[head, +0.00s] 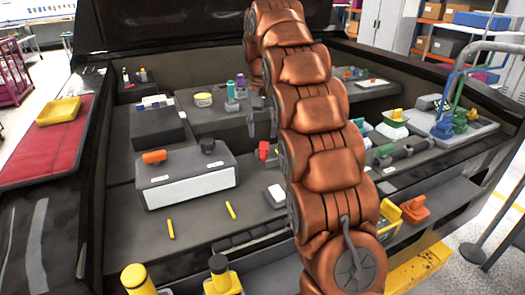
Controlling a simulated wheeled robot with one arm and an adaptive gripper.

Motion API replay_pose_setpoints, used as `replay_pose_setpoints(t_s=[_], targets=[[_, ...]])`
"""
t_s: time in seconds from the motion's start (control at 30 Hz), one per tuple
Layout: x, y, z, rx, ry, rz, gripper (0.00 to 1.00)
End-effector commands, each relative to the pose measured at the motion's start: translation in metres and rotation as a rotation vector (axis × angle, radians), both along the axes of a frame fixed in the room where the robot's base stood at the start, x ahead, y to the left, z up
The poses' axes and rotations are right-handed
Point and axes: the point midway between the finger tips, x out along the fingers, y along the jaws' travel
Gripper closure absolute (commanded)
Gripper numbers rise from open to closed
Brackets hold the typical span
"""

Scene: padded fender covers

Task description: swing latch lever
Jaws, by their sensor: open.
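My copper-coloured arm crosses the middle of the view and bends down at its far end. My gripper (262,118) shows only partly behind the arm, with slim grey fingers apart and pointing down into the engine bay. No latch lever can be made out for certain. A small red upright part (263,150) stands just below the fingers, partly hidden by the arm, and may be a lever. I cannot tell whether the gripper touches it. Nothing is seen between the fingers.
A grey battery-like box (188,186) with an orange cap and a dark cap sits left. A dark box (156,126) and a purple-and-teal bottle (232,95) stand behind. A yellow tray (58,111) lies on the red fender cover (45,150). Yellow-capped posts (138,280) stand in front.

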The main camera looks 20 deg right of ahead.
Motion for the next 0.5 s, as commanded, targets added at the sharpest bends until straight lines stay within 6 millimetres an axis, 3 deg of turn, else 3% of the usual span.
replay_pose_setpoints(t_s=[0.23, 0.5], targets=[[0.007, -0.003, -0.004, 0.000, -0.004, -0.009, 0.52], [0.005, -0.003, -0.026, -0.001, -0.003, -0.009, 0.52]])
